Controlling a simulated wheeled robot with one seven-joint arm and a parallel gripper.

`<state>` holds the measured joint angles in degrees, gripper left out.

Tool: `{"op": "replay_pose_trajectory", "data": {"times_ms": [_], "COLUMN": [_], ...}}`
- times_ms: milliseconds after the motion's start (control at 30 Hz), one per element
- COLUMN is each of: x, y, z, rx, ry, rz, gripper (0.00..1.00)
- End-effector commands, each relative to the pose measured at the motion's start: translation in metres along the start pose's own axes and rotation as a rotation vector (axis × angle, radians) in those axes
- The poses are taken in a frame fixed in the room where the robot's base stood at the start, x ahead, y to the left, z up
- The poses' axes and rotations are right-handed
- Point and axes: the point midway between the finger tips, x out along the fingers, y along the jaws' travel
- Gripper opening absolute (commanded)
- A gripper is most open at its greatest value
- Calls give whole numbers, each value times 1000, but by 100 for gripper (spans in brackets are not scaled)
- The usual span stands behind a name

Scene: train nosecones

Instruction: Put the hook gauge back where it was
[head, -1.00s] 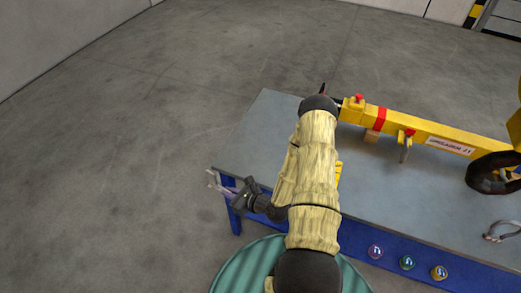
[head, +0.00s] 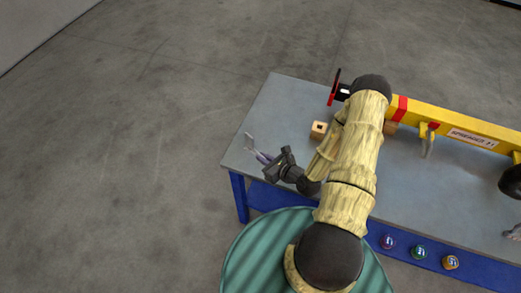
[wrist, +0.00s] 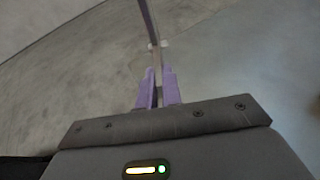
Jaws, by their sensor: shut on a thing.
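My gripper (head: 263,158), with purple fingers, is over the left end of the grey table (head: 285,105). It is shut on a thin grey metal piece, which I take to be the hook gauge (head: 250,141). In the wrist view the gauge (wrist: 148,22) is a narrow strip rising from between the purple fingers (wrist: 158,88), with a small pale crosspiece. Its far end leaves the top of that picture. I cannot tell its height above the table.
A small wooden block (head: 319,130) with a dark hole stands right of my gripper. A yellow beam (head: 460,130) with a red band and a hanging grey hook (head: 428,146) lies along the back. Coloured knobs (head: 419,251) line the blue front. The table's left end is bare.

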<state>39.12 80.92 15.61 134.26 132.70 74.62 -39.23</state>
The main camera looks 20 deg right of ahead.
Motion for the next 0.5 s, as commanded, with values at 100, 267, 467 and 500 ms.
{"op": "replay_pose_trajectory", "data": {"times_ms": [100, 267, 467, 500], "x": [-1, -1, 11, 15], "y": [-2, -6, -13, -15], "z": [0, -1, 5, 7], "rx": [1, 1, -27, -36], "ry": [0, -1, -3, -4], "rz": [-5, -8, 40, 58], "gripper": [0, 0, 0, 0]}}
